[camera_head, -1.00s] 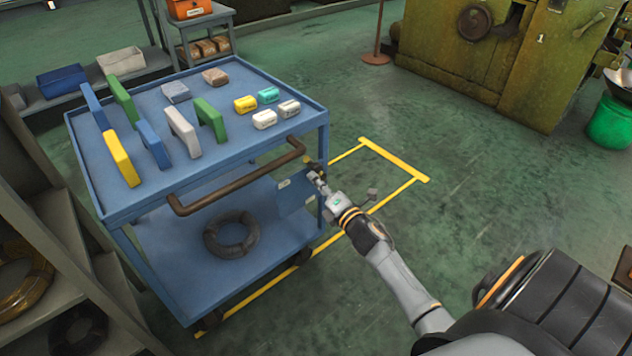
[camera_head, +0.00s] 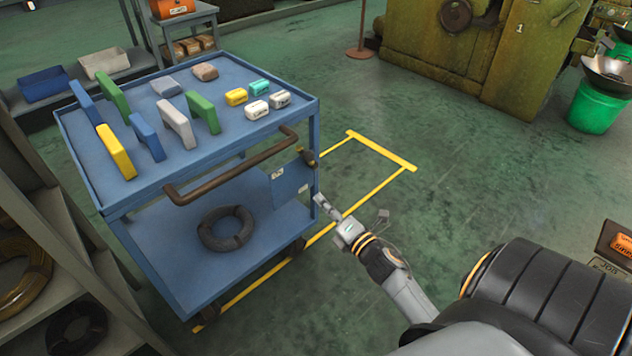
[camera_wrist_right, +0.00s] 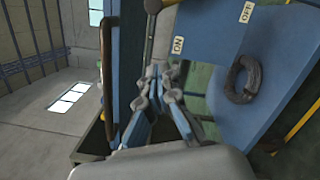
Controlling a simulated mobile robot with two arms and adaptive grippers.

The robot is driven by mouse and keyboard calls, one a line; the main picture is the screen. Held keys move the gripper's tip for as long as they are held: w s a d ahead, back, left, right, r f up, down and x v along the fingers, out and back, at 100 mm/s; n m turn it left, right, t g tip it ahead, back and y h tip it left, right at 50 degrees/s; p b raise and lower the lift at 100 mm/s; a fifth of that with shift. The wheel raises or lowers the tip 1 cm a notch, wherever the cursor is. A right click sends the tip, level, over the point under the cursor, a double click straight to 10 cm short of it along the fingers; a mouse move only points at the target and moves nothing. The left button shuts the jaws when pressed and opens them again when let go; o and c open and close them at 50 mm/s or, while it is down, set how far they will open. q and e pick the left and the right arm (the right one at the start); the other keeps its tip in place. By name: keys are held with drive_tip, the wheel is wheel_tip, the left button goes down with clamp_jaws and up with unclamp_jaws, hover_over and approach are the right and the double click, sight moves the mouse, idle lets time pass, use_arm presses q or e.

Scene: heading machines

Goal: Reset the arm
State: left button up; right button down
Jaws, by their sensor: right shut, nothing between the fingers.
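My right gripper (camera_head: 320,200) is shut and empty, just off the right side of the blue cart (camera_head: 190,172). In the right wrist view its fingers (camera_wrist_right: 162,85) show in the middle with nothing between them. A small lever with a dark grip (camera_head: 308,157) stands at the cart's right corner, above the fingertips and apart from them. In the wrist view the lever's rod (camera_wrist_right: 150,35) shows above the fingers, beside the ON label (camera_wrist_right: 178,46) of a blue panel (camera_wrist_right: 215,30); the OFF label (camera_wrist_right: 246,12) is farther right. My left gripper is not in view.
The cart's top carries several coloured blocks and small boxes; its brown handle bar (camera_head: 230,172) faces me. A black coil (camera_head: 225,229) lies on its lower shelf. A shelf (camera_head: 50,215) stands at left. Floor right of the cart is clear up to the green machine (camera_head: 480,60).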

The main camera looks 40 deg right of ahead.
idle(0.6)
